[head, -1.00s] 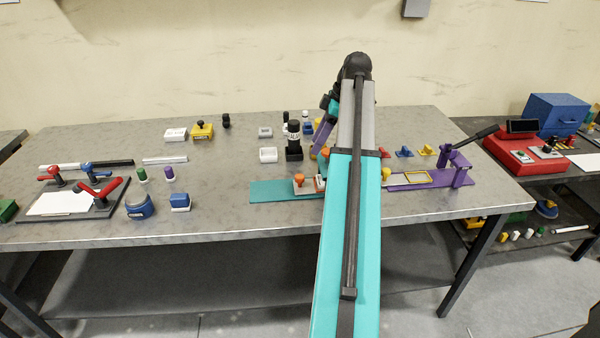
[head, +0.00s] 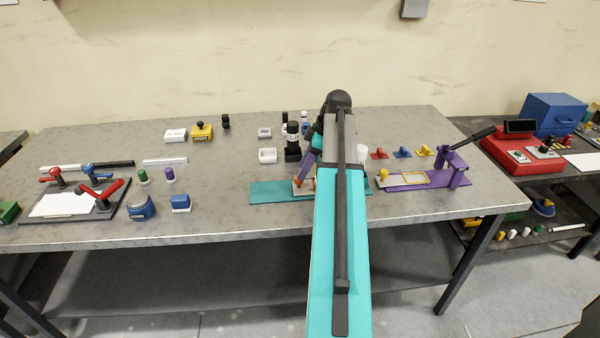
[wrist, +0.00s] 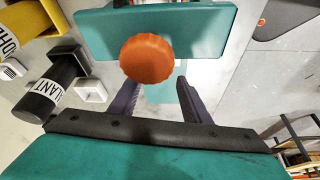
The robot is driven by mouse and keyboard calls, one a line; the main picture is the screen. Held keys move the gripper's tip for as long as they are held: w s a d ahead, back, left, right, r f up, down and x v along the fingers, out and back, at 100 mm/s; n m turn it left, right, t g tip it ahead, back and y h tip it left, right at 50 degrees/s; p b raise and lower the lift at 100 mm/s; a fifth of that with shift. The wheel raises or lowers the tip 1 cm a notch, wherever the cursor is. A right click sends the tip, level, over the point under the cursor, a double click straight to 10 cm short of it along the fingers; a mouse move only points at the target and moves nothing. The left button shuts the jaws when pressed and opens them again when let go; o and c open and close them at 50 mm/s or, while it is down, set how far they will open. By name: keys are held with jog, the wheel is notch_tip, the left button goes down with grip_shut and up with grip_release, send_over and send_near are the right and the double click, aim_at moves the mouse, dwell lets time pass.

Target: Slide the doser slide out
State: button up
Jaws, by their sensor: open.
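The doser slide has a round orange knob (wrist: 150,58), seen large in the wrist view just ahead of my gripper's fingertips. In the head view its orange part (head: 297,182) shows only partly on the teal base (head: 268,192), beside my arm. A teal slab (wrist: 200,25) lies behind the knob in the wrist view. My gripper (wrist: 157,80) is open, with two dark purple fingers apart and nothing between them. The knob lies ahead and slightly left of the middle of the gap. My arm hides most of the slide in the head view.
A black bottle (head: 293,140) with a white label stands behind the teal base, near a white tray (head: 268,156). A purple fixture (head: 455,170) with a yellow frame stands to the right.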

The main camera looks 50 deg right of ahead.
jog(key=shift+p+x, duration=0.3)
jog(key=shift+x, duration=1.4)
grip_shut()
